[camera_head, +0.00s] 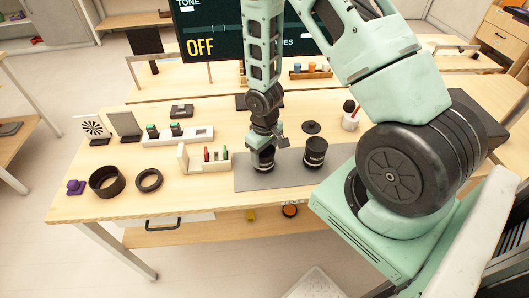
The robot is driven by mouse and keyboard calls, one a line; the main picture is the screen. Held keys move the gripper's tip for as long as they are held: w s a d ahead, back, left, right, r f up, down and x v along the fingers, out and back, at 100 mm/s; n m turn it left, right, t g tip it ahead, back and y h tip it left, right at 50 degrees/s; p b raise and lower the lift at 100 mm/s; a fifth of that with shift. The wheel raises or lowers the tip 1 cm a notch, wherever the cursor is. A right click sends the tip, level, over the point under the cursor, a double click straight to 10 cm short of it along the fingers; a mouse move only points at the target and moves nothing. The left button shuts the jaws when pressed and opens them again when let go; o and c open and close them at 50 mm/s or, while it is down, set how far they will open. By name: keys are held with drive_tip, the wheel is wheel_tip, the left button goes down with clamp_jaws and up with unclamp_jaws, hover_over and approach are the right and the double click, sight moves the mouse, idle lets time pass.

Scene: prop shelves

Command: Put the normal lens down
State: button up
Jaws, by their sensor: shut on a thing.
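My gripper (262,147) points down over the left part of a grey mat (290,178) on the wooden table. It is shut on a black lens (264,163) with a light ring, held upright at or just above the mat. I cannot tell whether its base touches the mat. A second, slightly larger black lens (315,152) with pale lettering stands upright on the mat to the right. The fingers partly hide the top of the held lens.
A pale box with coloured cards (205,157) stands close left of the mat. Black rings (148,180) lie further left. A black disc (311,127) and a white cup (350,121) are behind the mat. The mat between the two lenses is clear.

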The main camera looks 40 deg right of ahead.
drive_tip(key=shift+f, duration=0.2)
drive_tip(key=o, duration=1.1)
drive_tip(key=shift+r, duration=0.15)
wheel_tip(320, 180, up, 12)
drive_tip(key=b, duration=0.1)
drive_tip(key=s+a+r+n, duration=0.2)
drive_tip(key=a+r, duration=0.3)
drive_tip(key=a, duration=0.4)
drive_tip(key=s+a+r+n, duration=0.2)
drive_tip(key=s+a+r, duration=0.2)
drive_tip(key=s+a, duration=0.3)
drive_tip(key=s+a+r+n, duration=0.2)
drive_tip(key=s+a+r, duration=0.3)
drive_tip(key=s, duration=0.4)
drive_tip(key=shift+a+y, duration=0.3)
drive_tip(key=shift+a, duration=0.55)
